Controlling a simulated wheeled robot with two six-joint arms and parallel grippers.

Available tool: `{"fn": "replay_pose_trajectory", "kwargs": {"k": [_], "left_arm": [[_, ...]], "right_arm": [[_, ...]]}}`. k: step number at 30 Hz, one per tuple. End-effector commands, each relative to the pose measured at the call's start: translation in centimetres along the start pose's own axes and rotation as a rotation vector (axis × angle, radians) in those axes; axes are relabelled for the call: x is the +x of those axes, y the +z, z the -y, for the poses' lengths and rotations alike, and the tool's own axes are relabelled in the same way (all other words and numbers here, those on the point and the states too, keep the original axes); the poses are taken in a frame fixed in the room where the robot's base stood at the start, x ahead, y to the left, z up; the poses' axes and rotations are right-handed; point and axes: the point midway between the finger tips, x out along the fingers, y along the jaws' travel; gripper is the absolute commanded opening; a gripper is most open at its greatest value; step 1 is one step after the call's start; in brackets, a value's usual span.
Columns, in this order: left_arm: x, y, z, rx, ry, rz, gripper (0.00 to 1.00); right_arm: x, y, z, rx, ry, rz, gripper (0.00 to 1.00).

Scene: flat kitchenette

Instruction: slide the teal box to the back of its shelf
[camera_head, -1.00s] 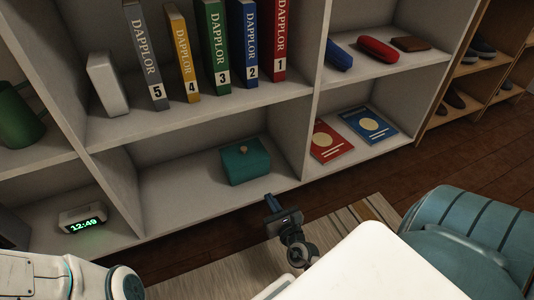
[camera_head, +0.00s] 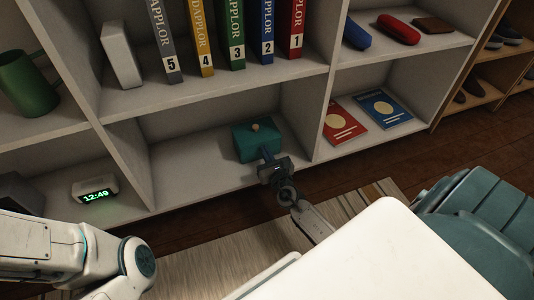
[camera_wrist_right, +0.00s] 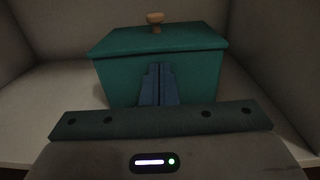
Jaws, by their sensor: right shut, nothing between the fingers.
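The teal box (camera_head: 258,140), with a lid and a small wooden knob, sits on the lower middle shelf (camera_head: 190,165), toward its right side. In the right wrist view the box (camera_wrist_right: 158,68) fills the centre, with its front face toward me. My right gripper (camera_head: 266,154) is shut and empty. Its fingertips (camera_wrist_right: 158,84) are at the box's front face and look to be touching it. The fingers hide a small part of that face. My left gripper is not in view; only part of my left arm shows at the lower left.
Shelf dividers stand left and right of the box's compartment. Bare shelf lies to the box's left. A digital clock (camera_head: 95,193) is in the left compartment, and red (camera_head: 342,122) and blue (camera_head: 383,107) books lie in the right one. Numbered binders (camera_head: 236,45) stand above.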

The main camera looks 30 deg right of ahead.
Motion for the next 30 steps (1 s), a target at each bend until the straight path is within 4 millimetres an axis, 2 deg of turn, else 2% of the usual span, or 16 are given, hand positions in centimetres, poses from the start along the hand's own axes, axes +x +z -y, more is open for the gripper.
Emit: {"fn": "replay_pose_trajectory", "kwargs": {"k": [5, 12, 18, 30], "left_arm": [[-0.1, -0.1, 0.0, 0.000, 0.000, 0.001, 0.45], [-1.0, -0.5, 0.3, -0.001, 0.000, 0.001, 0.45], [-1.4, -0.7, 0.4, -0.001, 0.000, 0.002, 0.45], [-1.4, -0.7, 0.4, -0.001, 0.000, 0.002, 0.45]], "right_arm": [[0.6, 0.0, 0.0, 0.000, 0.000, 0.001, 0.00], [5.2, -0.1, 0.0, 0.000, 0.000, 0.003, 0.00], [7.6, -0.1, 0.0, 0.000, -0.001, 0.001, 0.00], [7.7, 0.0, 0.0, 0.000, 0.000, 0.000, 0.00]]}}
